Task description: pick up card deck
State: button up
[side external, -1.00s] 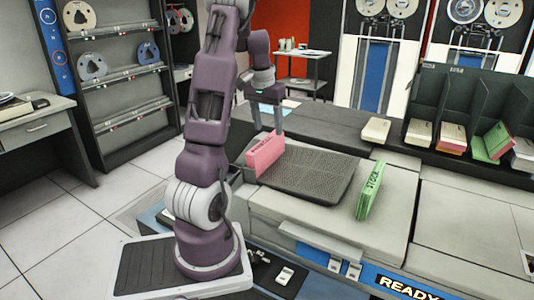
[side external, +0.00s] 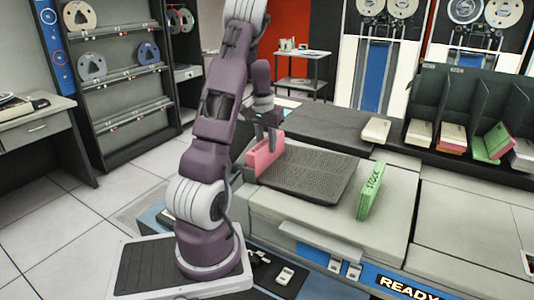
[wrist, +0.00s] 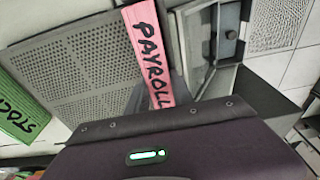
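The pink card deck (side external: 264,157), marked PAYROLL, stands on edge at the left end of the dark textured tray (side external: 300,178). It also shows in the wrist view (wrist: 148,48), running down to my gripper. My gripper (side external: 270,130) is low over the deck, with its fingers at the deck's upper part. Its fingers look apart, one on either side of the deck; contact with the deck cannot be made out.
A dark sorter rack (side external: 470,110) with several card decks stands at the back right. A cream deck (side external: 376,130) lies to its left. The middle of the tray between the pink and green decks is clear.

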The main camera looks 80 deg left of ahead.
grip_shut()
notch_tip(320, 180, up, 15)
jog(key=w+d, duration=0.9)
jog(key=w, duration=0.4)
jog(key=w+d, duration=1)
jog(key=w, duration=0.3)
jog(key=w+d, duration=0.5)
jog(key=d, duration=0.7)
jog(key=shift+s+a+f, duration=0.1)
jog(key=shift+f, duration=3.85)
jog(key=shift+s+f, duration=0.1)
jog(key=shift+f, duration=3.85)
